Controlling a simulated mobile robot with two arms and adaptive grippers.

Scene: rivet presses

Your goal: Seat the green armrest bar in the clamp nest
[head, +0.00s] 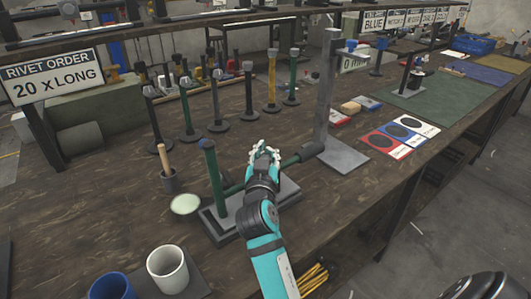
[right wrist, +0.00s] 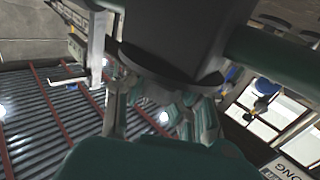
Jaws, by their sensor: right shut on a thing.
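My right gripper (head: 264,152) is at the middle of the bench, at the end of my teal arm. In the right wrist view a green bar (right wrist: 275,58) crosses at upper right beside a dark block. My left gripper is not in view.
The grey press column (head: 328,95) stands on a flat plate just right of the hand. Several upright posts (head: 247,95) line the bench behind. Colored cards (head: 398,137) lie at right.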

